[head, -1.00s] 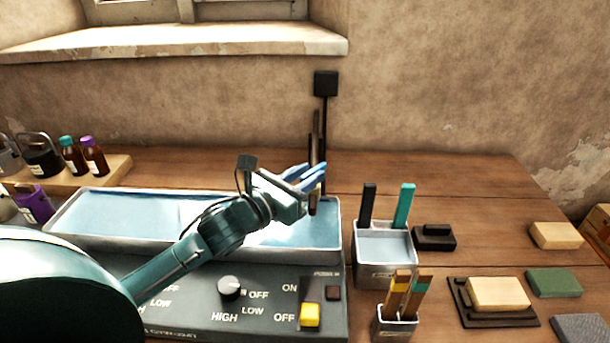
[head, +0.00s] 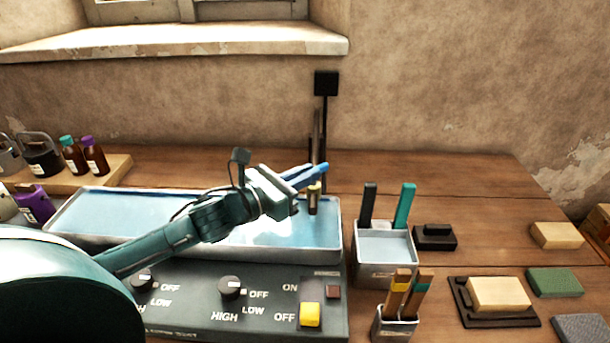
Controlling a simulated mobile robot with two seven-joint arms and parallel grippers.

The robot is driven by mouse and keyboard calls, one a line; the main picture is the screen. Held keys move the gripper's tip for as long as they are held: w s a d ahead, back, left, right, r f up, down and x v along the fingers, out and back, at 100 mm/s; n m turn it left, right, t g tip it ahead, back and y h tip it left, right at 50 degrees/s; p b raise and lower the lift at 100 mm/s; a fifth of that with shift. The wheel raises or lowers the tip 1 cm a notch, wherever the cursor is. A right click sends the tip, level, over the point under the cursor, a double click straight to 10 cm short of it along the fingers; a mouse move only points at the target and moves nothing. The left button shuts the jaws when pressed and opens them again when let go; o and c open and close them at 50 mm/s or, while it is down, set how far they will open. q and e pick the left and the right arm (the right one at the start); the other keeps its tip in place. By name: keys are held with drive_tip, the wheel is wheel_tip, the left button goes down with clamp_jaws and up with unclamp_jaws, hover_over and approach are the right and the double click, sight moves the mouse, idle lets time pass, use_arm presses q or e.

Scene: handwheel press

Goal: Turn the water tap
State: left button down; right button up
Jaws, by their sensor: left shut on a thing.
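The water tap (head: 313,203) stands at the right end of the long water tray (head: 335,228), with a slim dark upright behind it and a small brass-coloured part near my fingers. My left gripper (head: 318,172) reaches in from the left over the tray. Its blue fingers are shut at the tap's upper part and point right. The fingers hide part of the tap, so the exact grip is hard to see. My right gripper is not in view.
A control panel (head: 190,312) with knobs lies in front of the tray. A grey holder (head: 385,268) with upright sticks stands just right of the tray. A black square head on a thin post (head: 326,83) rises behind. The table's back right is clear.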

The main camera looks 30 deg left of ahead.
use_arm(q)
drive_tip(key=m+g+h+b, duration=0.2)
drive_tip(key=g+h, duration=0.1)
drive_tip(key=a+m+g+h+b, duration=0.1)
drive_tip(key=m+g+h+b, duration=0.2)
drive_tip(key=w+m+g+h+b, duration=0.1)
drive_tip(key=m+g+h+b, duration=0.1)
drive_tip(key=m+h, duration=0.1)
drive_tip(key=shift+w+a+g+b, duration=0.1)
drive_tip(key=shift+a+g+b, duration=0.1)
drive_tip(key=shift+g+b, duration=0.2)
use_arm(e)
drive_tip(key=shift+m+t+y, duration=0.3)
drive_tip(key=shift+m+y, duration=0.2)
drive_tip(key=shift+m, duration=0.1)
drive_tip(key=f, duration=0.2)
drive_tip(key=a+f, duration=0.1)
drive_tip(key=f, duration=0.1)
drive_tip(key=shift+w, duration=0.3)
use_arm(q)
drive_tip(key=shift+m+h, duration=0.3)
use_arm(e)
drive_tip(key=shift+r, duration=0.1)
use_arm(q)
drive_tip(key=shift+r, duration=0.1)
drive_tip(key=c, duration=1.5)
unclamp_jaws()
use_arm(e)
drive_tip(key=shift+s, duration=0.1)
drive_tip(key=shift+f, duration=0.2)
